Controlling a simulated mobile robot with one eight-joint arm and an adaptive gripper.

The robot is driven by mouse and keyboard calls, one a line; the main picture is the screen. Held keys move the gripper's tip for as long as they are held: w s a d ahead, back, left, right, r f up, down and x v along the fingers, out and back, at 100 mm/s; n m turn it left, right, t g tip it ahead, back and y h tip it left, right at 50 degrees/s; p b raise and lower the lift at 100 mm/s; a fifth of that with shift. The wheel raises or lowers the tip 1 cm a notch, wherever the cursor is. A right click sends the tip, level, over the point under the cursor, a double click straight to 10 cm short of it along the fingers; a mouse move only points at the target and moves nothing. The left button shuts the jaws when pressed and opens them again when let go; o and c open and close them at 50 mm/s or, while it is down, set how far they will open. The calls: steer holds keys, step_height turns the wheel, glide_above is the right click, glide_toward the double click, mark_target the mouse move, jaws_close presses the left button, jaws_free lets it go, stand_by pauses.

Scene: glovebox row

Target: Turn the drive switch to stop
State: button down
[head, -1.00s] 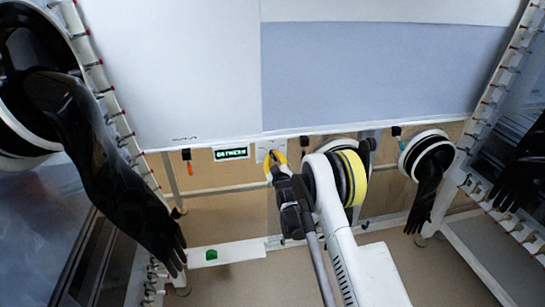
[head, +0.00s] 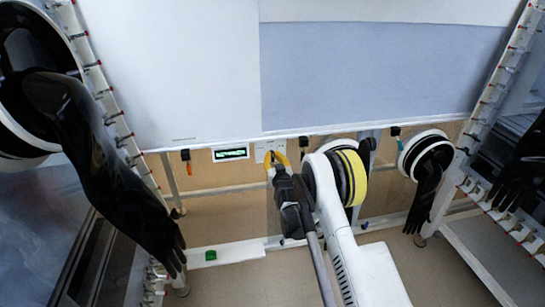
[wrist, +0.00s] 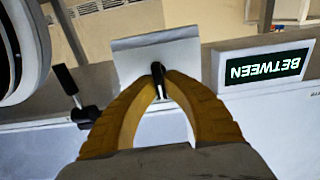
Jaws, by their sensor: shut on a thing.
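The drive switch (wrist: 158,72) is a small black knob on a pale square plate (wrist: 138,52) in the wrist view. My gripper (wrist: 161,84) has its two yellow fingers shut on this knob, which partly hides it. In the head view my gripper (head: 276,158) is at the pale switch plate (head: 262,147), under the panel's lower edge; the knob is hidden there. A lit display (head: 230,153) is to the left of the plate. In the wrist view the display (wrist: 265,67) appears upside down and reads BETWEEN.
A black lever handle (wrist: 66,80) stands beside the switch plate in the wrist view. Black gloves hang at the left (head: 110,170) and right (head: 427,187). A green object (head: 211,255) lies on the low white rail (head: 240,249).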

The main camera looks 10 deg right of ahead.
stand_by(0.4)
steer(key=c, duration=1.5)
jaws_free()
steer(key=s, duration=0.7)
steer(key=shift+s, duration=0.25)
